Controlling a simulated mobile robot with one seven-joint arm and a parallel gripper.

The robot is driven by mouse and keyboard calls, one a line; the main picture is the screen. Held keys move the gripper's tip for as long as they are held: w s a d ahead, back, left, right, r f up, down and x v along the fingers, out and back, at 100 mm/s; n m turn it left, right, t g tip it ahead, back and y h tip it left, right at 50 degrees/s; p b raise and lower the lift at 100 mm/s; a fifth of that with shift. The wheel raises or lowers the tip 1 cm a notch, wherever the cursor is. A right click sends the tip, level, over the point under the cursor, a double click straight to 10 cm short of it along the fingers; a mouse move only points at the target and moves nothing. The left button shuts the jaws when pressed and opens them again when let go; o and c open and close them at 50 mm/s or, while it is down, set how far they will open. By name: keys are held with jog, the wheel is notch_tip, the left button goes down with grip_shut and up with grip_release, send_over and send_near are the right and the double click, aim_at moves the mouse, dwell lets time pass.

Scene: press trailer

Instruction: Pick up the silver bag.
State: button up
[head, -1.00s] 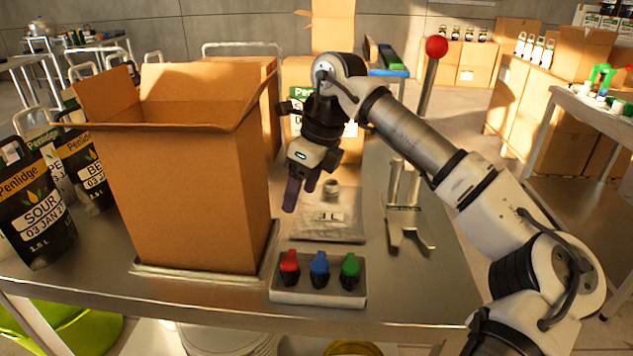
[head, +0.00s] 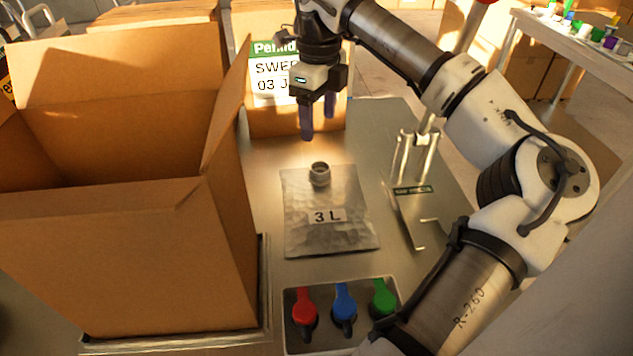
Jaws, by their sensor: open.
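The silver bag (head: 345,238) lies flat on the metal table in the head view. It has a "3 L" label and a round grey spout (head: 320,174) standing up near its far edge. My gripper (head: 319,134) points down above and beyond the spout, apart from the bag. Its two dark purple fingers are apart with nothing between them. No part of the bag is hidden.
A large open cardboard box (head: 110,255) stands left of the bag. A tray with red, blue and green taps (head: 344,300) is in front. A metal stand (head: 408,190) is to the right. A labelled box (head: 270,115) stands behind my gripper.

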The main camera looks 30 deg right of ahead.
send_over(320, 172)
notch_tip(320, 172, down, 6)
jog(key=shift+a+f+p, duration=0.1)
jog(key=shift+f+p, duration=0.05)
jog(key=shift+p, duration=0.2)
jog(key=shift+f+p, duration=0.85)
jog(key=shift+f, duration=1.85)
jog(key=c, duration=1)
jog(key=shift+r, duration=0.1)
jog(key=shift+c, duration=0.2)
